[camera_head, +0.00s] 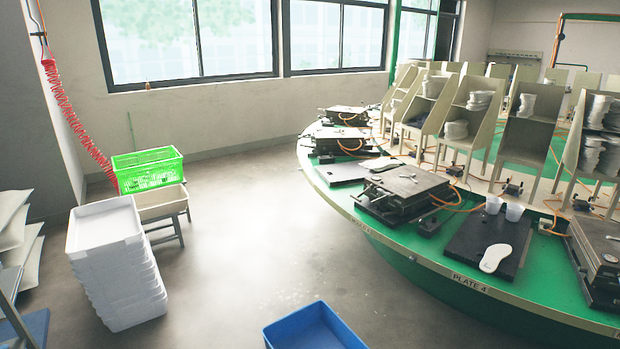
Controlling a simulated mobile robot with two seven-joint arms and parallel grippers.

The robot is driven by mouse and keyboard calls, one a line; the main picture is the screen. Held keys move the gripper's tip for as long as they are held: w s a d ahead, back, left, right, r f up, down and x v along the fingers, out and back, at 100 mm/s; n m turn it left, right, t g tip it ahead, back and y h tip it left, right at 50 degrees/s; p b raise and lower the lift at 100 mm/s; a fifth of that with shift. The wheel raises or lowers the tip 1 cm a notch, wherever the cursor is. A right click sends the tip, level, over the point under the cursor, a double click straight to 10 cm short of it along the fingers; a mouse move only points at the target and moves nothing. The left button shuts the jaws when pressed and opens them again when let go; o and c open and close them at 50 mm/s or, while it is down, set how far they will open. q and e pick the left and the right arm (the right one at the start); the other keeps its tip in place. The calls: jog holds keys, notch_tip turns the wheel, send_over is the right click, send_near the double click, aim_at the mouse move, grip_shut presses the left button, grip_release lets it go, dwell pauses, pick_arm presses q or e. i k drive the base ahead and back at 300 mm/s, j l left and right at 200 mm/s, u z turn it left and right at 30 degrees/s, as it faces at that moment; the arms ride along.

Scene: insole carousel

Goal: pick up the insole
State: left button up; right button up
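A white insole (495,257) lies flat on a black plate (467,246) on the green carousel (440,272), at the right, near the rim labelled "PLATE 4". Its wider end points away from the rim's lower edge, and nothing covers it. Neither my left nor my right gripper shows in the head view.
Two white cups (503,207) stand behind the insole. Metal presses (405,188) sit on either side of its plate. Shelves (531,125) with stacked white pieces stand behind. A blue bin (313,328), stacked white trays (112,262) and a green crate (148,169) stand off the carousel. Grey floor between them is clear.

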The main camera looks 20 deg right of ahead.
aim_at(495, 253)
jog(key=l+u, duration=0.3)
jog(key=l, duration=0.75)
jog(key=k+l+u, duration=0.1)
jog(key=l+u, duration=0.25)
jog(key=l, duration=1.5)
jog(key=k+l, duration=0.15)
jog(key=l, duration=1.3)
jog(key=i+l, duration=0.1)
jog(key=l, duration=0.2)
jog(key=i+l, duration=0.1)
jog(key=l, duration=0.15)
jog(key=i+l, duration=0.1)
jog(key=l, duration=0.2)
jog(key=u, duration=0.05)
